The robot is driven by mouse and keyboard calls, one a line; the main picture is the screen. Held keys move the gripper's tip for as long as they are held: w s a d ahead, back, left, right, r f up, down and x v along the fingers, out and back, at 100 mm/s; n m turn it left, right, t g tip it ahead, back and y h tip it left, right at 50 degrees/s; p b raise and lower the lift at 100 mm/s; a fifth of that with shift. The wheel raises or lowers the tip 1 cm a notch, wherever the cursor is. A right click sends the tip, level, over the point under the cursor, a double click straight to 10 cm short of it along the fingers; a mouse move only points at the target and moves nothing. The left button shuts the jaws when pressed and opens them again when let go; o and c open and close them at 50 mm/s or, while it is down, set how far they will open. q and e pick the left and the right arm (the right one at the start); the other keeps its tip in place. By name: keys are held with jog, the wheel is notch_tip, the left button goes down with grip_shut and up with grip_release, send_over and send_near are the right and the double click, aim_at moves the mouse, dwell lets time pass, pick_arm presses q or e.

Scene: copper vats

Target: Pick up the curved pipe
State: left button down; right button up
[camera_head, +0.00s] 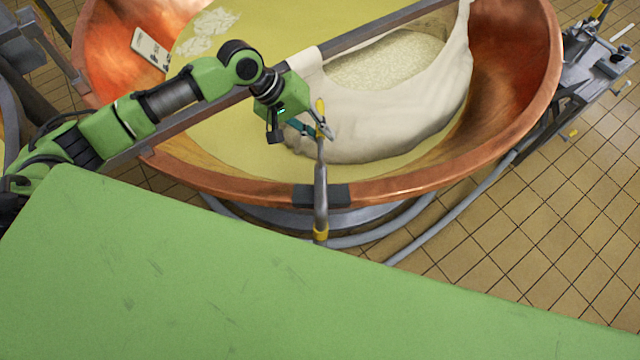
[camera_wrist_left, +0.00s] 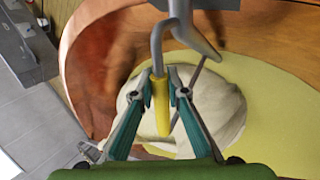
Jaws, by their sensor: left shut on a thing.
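The curved pipe (camera_head: 321,190) is grey with yellow ends. In the head view it stands at the near rim of the copper vat, its upper part reaching over the vat. My left gripper (camera_head: 319,128) is at the upper end of the pipe, above the vat. In the left wrist view, the two fingers (camera_wrist_left: 166,88) are shut around the yellow end of the pipe (camera_wrist_left: 161,108), with the grey bend beyond them. Whether the pipe still touches the rim cannot be told. My right gripper is in neither view.
The copper vat (camera_head: 500,140) holds yellowish liquid and a white cloth (camera_head: 400,125) with pale curd, hung from a grey bar (camera_head: 375,28). A dark block (camera_head: 338,196) sits on the near rim. A metal stand (camera_head: 597,62) is at the right; tiled floor lies around.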

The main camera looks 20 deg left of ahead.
pick_arm(q)
jog(key=shift+w+r, duration=0.1)
jog(key=shift+r, duration=0.05)
jog(key=shift+w+r, duration=0.1)
jog(key=shift+r, duration=0.65)
notch_tip(320, 180, up, 16)
jog(key=b, duration=0.2)
jog(key=shift+r, duration=0.25)
